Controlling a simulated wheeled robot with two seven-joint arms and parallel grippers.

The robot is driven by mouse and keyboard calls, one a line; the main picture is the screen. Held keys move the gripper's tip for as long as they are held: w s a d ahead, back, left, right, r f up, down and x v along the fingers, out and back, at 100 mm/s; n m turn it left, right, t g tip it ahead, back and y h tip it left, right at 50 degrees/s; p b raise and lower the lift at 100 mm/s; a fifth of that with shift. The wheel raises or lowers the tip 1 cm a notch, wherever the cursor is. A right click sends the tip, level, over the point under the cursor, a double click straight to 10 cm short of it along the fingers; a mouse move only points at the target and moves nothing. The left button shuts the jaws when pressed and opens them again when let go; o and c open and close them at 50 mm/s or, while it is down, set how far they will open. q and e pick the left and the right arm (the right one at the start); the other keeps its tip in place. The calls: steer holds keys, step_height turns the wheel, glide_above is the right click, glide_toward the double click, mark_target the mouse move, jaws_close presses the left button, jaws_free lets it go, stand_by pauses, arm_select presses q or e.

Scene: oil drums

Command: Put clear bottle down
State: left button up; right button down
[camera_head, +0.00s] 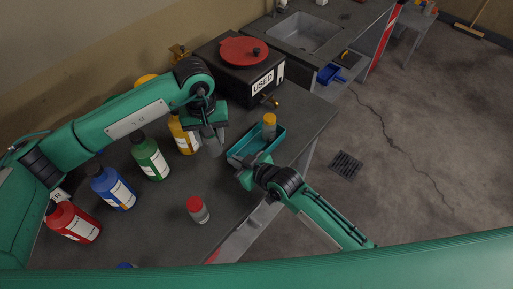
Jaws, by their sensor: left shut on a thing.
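My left gripper (207,128) points down over the middle of the dark table and is shut on the clear bottle (212,148). The bottle is a pale grey, see-through shape below the fingers, partly hidden by them. I cannot tell whether its base touches the table. My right gripper (243,176) is at the near left end of a teal tray (238,153); its fingers are too small and hidden to read. A small bottle with a yellow cap (269,126) stands at the tray's far end.
Red (73,223), blue (113,188), green (150,158) and yellow (182,136) bottles stand in a row on the left. A small grey bottle with a red cap (198,209) stands in front. A black box marked USED (240,82) with a red funnel (243,51) is behind.

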arm_select(q)
steer(key=w+d, duration=0.3)
steer(key=d, duration=0.6)
steer(key=f, duration=0.9)
steer(key=shift+s+d, duration=0.1)
steer(key=shift+d, duration=0.1)
steer(key=o, duration=1)
steer(key=shift+f, duration=0.15)
step_height(320, 180, up, 12)
